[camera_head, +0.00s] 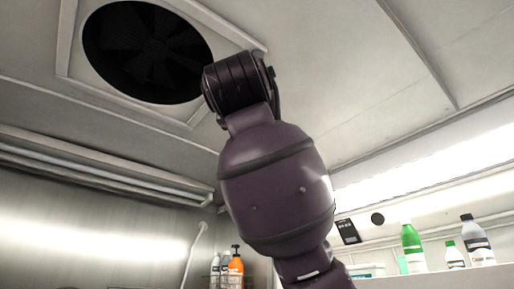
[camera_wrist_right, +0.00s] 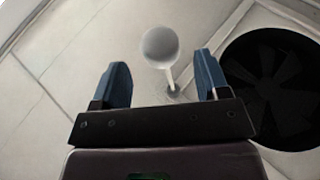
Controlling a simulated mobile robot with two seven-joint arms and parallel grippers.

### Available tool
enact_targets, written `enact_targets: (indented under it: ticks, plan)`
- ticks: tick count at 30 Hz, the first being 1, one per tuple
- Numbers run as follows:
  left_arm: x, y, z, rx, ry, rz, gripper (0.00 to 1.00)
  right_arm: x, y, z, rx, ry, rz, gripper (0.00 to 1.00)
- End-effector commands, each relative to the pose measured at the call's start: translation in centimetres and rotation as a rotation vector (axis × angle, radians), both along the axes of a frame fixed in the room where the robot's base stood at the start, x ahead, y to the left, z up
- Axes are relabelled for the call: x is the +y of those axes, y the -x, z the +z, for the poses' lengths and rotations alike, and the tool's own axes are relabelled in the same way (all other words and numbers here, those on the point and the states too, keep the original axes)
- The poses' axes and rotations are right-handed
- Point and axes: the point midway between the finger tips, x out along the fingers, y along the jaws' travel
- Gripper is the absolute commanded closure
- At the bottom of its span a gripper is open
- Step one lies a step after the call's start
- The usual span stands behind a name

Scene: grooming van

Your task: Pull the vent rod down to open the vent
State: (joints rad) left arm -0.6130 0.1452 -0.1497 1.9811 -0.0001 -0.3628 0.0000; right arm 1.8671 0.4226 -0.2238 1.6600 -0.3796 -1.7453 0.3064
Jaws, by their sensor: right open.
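The vent (camera_head: 147,50) is a dark round fan opening in a square ceiling frame at the upper left of the head view. It also shows at the right of the right wrist view (camera_wrist_right: 275,88). The vent rod (camera_wrist_right: 170,78) hangs from the ceiling and has a pale round knob (camera_wrist_right: 160,46) at its lower end. My right gripper (camera_wrist_right: 162,78) is open, with blue fingers either side of the rod in the picture; contact is not visible. In the head view my right arm hides the rod and gripper. My left gripper is not in view.
A shelf (camera_head: 440,277) at the lower right holds several bottles, one green (camera_head: 411,246). A wire rack with an orange bottle (camera_head: 236,266) is at the lower middle. A ceiling rail (camera_head: 100,170) runs along the left wall.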

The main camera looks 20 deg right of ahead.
Motion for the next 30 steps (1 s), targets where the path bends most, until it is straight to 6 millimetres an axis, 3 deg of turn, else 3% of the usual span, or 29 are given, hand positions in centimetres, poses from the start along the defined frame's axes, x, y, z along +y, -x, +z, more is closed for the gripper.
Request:
enact_targets:
  ticks: [9, 22, 30]
  plan:
    - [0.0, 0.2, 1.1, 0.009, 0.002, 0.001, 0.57, -1.6, -3.5, 1.7, 0.001, -0.001, -0.001, 0.31]
    - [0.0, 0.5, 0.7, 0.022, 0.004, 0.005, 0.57, -1.9, -4.1, 1.9, -0.001, 0.0, 0.001, 0.31]
    - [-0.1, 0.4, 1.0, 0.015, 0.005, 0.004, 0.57, -1.9, -4.1, 1.9, -0.001, 0.0, 0.001, 0.71]
